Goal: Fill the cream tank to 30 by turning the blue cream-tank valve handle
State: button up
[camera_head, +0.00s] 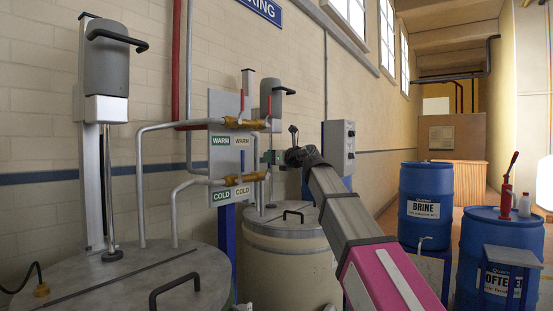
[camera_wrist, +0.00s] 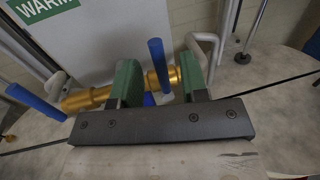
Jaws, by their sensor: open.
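The cream tank (camera_head: 285,255) is the round cream-coloured vessel with a grey lid in the middle of the head view. A panel (camera_wrist: 120,40) with brass valves stands behind it. In the wrist view, the blue valve handle (camera_wrist: 158,65) stands roughly upright on a brass valve body (camera_wrist: 175,78). My gripper (camera_wrist: 162,72) is open, its green fingers on either side of this handle and valve body; whether they touch is unclear. My gripper also shows in the head view (camera_head: 269,157) in front of the panel's right edge. No tank level reading is legible.
A second blue handle (camera_wrist: 35,102) leans left of my gripper. Red handles (camera_head: 242,102) sit on the upper valves. A large grey lidded tank (camera_head: 130,275) stands at lower left. Blue drums (camera_head: 425,190) stand at right. A grey control box (camera_head: 339,148) is right of the panel.

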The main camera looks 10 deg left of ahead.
jog(key=x, duration=0.4)
dwell(0.4)
jog(key=shift+c, duration=0.4)
grip_shut()
jog(key=shift+w, duration=0.1)
dwell(0.5)
